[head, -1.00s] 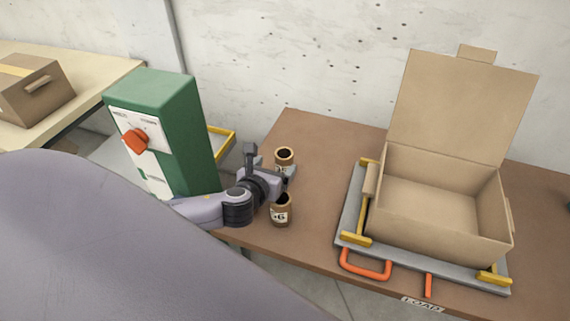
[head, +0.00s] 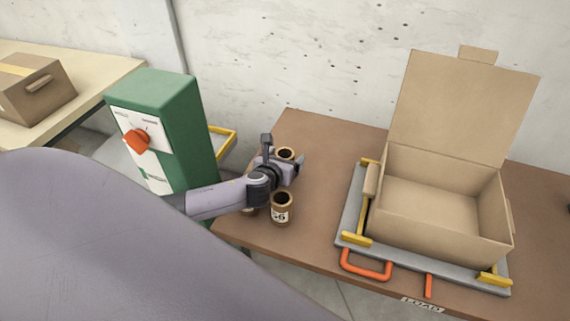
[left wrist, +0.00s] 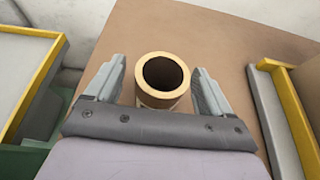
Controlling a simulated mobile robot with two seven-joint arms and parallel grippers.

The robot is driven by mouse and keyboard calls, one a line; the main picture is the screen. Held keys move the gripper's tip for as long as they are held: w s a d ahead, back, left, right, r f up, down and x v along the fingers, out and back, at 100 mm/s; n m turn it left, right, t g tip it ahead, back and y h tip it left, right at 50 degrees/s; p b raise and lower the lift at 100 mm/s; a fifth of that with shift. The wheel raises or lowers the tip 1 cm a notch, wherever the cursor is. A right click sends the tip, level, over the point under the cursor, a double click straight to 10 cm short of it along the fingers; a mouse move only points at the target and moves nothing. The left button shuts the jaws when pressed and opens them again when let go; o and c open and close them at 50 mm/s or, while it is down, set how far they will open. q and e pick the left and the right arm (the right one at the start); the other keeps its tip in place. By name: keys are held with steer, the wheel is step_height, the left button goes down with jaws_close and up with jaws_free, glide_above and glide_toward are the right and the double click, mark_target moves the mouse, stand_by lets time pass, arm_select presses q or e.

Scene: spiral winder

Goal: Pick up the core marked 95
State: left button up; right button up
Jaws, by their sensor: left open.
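A brown cardboard core (head: 285,152) stands upright at the back of the group on the brown table. My left gripper (head: 284,160) is open around it and hides most of its side, so its label cannot be read now. In the left wrist view this core (left wrist: 164,98) shows its open top between the two spread fingers, with a gap on both sides. A second core (head: 281,209) stands upright in front, with a pale label that seems to end in 6. A third core (head: 250,210) is mostly hidden behind my left arm. My right gripper is not in view.
An open cardboard box (head: 440,205) sits on a grey tray with yellow corners and an orange handle (head: 366,270) at the right. A green control cabinet (head: 175,115) stands left of the cores. The brown table (head: 325,160) is bare between cores and box.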

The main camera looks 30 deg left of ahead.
arm_select(q)
steer(key=c, duration=1.1)
steer(key=shift+o, duration=0.2)
steer(key=shift+w+r, duration=0.1)
